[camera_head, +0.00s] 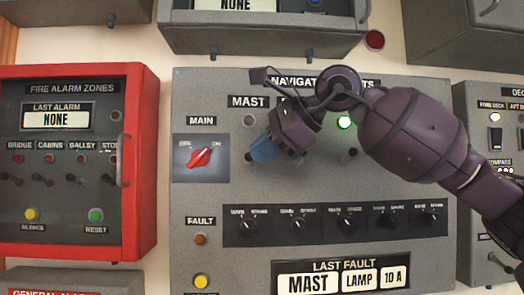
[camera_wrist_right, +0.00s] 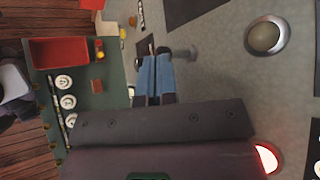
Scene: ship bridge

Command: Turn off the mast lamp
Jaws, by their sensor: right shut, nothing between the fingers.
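The grey navigation lights panel (camera_head: 300,180) fills the middle of the head view. Its MAST label (camera_head: 248,101) is at the upper left, above a small round lamp (camera_head: 250,120) that looks unlit. A small switch lever (camera_head: 249,157) shows below that lamp, beside my fingertips. My right gripper (camera_head: 256,154) is shut and empty, its blue fingers at the lever's right; I cannot tell whether they touch it. The shut fingers (camera_wrist_right: 154,62) also show in the wrist view, close to a grey lever (camera_wrist_right: 185,53) and below-left of an unlit dome (camera_wrist_right: 264,37). My left gripper is not in view.
A red MAIN rotary switch (camera_head: 199,157) is left of my gripper. A lit green lamp (camera_head: 344,122) and another lever (camera_head: 348,154) are to the right. A row of dark rotary knobs (camera_head: 340,222) lies below. A red fire alarm box (camera_head: 145,160) stands at the left.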

